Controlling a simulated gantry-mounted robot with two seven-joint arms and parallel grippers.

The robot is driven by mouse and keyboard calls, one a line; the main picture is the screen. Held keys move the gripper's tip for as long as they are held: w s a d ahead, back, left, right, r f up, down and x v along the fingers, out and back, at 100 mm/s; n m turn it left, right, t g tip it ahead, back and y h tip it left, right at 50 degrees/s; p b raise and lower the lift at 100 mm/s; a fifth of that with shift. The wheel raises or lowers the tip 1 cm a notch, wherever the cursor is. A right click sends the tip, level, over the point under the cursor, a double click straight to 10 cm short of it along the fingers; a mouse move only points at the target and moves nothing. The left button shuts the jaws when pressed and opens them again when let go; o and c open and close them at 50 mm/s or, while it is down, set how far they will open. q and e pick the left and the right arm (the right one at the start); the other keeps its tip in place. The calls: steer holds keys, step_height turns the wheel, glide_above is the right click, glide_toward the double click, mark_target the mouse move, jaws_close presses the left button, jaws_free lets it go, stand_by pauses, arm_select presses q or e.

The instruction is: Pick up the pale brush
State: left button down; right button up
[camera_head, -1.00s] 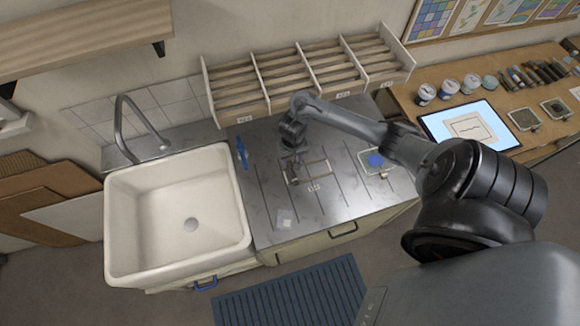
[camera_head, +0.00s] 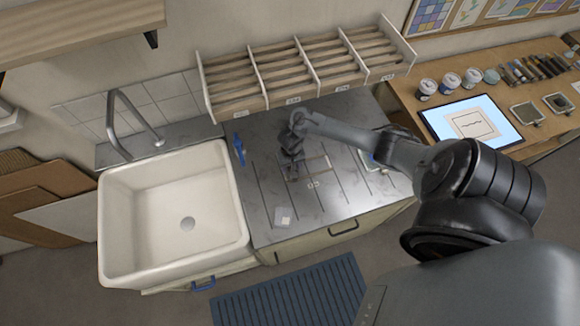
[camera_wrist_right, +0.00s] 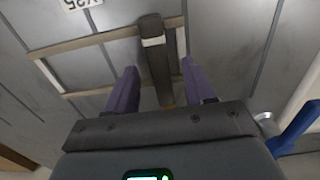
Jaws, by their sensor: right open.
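My right gripper (camera_head: 292,172) is over the steel worktop. In the right wrist view its two purple fingers (camera_wrist_right: 159,70) are apart. Between them lies a dark brown bar with a pale band (camera_wrist_right: 154,41), apparently a brush; no contact with the fingers shows. It lies across a thin beige rack (camera_wrist_right: 105,37). In the head view the rack (camera_head: 318,161) is partly hidden by the gripper. I cannot tell for sure that this bar is the pale brush. My left gripper is not in view.
A white sink (camera_head: 118,215) stands left of the worktop (camera_head: 262,200). A blue tool (camera_head: 239,149) lies near its rim. A slotted wooden shelf (camera_head: 300,72) stands behind. A lit panel (camera_head: 440,125) and jars (camera_head: 451,80) are on the right bench. A small pale square (camera_head: 284,219) lies near the front edge.

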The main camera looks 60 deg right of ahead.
jaws_close()
steer(key=shift+r, duration=0.15)
stand_by(0.4)
